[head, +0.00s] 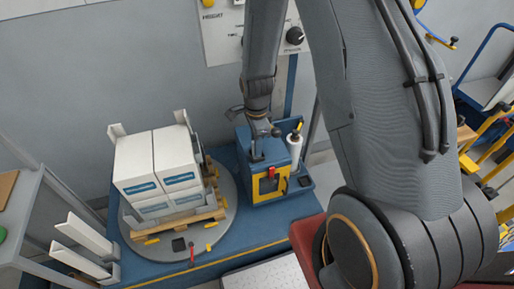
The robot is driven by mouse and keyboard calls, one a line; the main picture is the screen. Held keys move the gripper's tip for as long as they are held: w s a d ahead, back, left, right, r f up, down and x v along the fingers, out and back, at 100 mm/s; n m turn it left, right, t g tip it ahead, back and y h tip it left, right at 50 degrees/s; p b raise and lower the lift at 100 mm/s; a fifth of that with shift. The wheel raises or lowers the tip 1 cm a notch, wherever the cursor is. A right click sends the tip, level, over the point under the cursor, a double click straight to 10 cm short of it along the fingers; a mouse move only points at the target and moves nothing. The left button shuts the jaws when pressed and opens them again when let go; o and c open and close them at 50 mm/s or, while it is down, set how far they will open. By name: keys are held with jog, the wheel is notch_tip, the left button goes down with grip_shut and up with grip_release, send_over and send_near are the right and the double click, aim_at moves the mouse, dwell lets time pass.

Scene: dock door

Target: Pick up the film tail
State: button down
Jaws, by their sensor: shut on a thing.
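My gripper (257,154) is small in the head view, pointing down at the top of the blue film carriage (243,147). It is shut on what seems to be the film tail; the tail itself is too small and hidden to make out. The carriage has a yellow-framed front (269,184) with a red part on it. A white film roll (294,146) stands upright on the carriage's right side, with a yellow tip above it.
White boxes (141,163) with blue labels are stacked on a wooden pallet (178,220) on the round grey turntable (222,222), left of the carriage. A control panel (222,35) hangs on the back wall. A grey table (50,190) stands at left.

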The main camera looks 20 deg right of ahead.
jog(key=shift+r, duration=0.15)
jog(key=shift+r+b, duration=0.5)
jog(key=shift+r, duration=0.3)
jog(key=shift+r+b, duration=0.35)
jog(key=shift+r, duration=0.55)
jog(key=s+p, duration=0.3)
jog(key=s, duration=1.5)
